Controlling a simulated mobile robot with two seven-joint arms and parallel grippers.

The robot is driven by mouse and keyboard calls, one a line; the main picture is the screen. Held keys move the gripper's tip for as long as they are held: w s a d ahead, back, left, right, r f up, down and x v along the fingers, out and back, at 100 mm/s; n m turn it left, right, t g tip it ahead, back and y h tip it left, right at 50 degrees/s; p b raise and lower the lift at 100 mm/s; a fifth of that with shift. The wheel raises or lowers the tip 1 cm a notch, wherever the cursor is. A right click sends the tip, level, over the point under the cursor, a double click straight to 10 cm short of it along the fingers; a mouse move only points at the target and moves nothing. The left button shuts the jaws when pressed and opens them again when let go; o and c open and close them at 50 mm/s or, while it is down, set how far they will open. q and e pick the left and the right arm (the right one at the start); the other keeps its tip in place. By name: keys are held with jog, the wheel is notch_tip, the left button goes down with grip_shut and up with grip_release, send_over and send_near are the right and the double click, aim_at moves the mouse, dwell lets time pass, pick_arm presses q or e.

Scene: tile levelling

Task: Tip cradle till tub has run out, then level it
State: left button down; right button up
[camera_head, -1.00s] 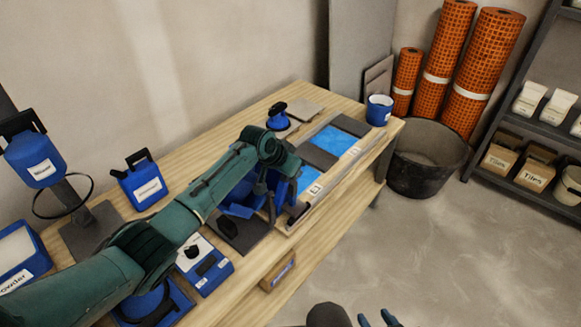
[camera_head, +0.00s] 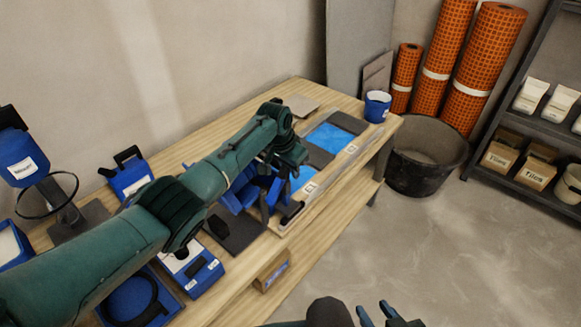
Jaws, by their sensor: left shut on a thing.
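My left arm reaches across the bench. Its gripper (camera_head: 275,190) is shut on part of the blue cradle (camera_head: 240,194), at the near end of the tile panel. The blue cradle stands by a dark base plate (camera_head: 236,233) and looks tilted. My arm covers much of it, so I cannot make out the tub separately or whether anything is running from it. The tile panel (camera_head: 330,138) has bright blue and dark grey sections in a pale frame. My right gripper (camera_head: 378,314) is at the bottom edge, its fingers apart and empty, away from the bench.
A blue-and-white pot (camera_head: 377,106) stands at the bench's far corner. Blue containers (camera_head: 127,178) and a blue scale (camera_head: 190,268) are on the left. A black bucket (camera_head: 425,157) stands on the floor beyond the bench. Open floor lies to the right.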

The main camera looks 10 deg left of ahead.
dwell(0.4)
pick_arm(q)
jog(key=c, duration=1.3)
grip_release()
jog(key=shift+d+f, duration=0.1)
jog(key=p+v, duration=0.2)
jog(key=v, duration=1.1)
